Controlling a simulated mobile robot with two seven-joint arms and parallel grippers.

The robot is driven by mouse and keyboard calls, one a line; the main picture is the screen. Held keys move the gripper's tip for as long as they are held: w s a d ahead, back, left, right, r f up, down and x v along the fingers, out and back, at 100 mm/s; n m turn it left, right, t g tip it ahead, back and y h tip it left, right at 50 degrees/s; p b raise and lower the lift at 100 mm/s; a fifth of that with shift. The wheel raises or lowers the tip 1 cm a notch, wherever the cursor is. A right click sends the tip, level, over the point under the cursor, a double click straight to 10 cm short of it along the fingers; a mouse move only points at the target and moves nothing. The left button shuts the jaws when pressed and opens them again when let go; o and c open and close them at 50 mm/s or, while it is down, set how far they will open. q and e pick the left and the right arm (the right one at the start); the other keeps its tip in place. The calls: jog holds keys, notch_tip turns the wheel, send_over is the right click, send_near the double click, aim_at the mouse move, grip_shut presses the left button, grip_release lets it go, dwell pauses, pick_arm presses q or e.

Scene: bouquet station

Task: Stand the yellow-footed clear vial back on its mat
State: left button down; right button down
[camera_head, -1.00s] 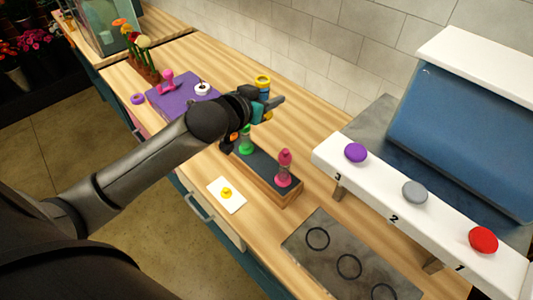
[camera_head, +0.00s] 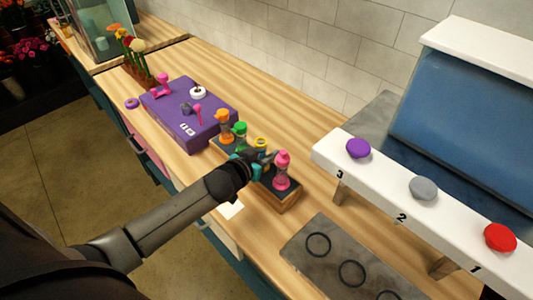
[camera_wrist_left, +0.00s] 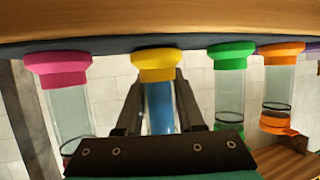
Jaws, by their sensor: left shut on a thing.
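The yellow-footed clear vial (camera_wrist_left: 158,105) is between the two fingers of my left gripper (camera_head: 263,158), which is shut on it. The wrist view is upside down. There the yellow foot appears to meet the dark mat (camera_wrist_left: 110,44), but I cannot tell whether it rests fully. Blue shows through the vial. In the head view its yellow top (camera_head: 261,143) shows between the green vial (camera_head: 240,130) and the pink vial (camera_head: 281,168), and it looks upright. My gripper covers its lower part. My right gripper is not in view.
An orange vial (camera_head: 223,120) stands at the row's far end. A purple box (camera_head: 205,121) lies beyond. A white shelf (camera_head: 385,190) with purple, grey and red knobs is on the right. A grey plate (camera_head: 335,262) with black rings lies in front. My forearm partly covers a white card (camera_head: 231,210).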

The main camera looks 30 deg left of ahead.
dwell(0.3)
pick_arm(q)
jog(key=c, duration=1)
grip_release()
jog(key=shift+f, duration=0.2)
jog(key=o, duration=0.5)
jog(key=shift+r, duration=0.3)
jog(key=p+v, duration=0.1)
jog(key=v, duration=1.1)
jog(key=shift+f, duration=0.1)
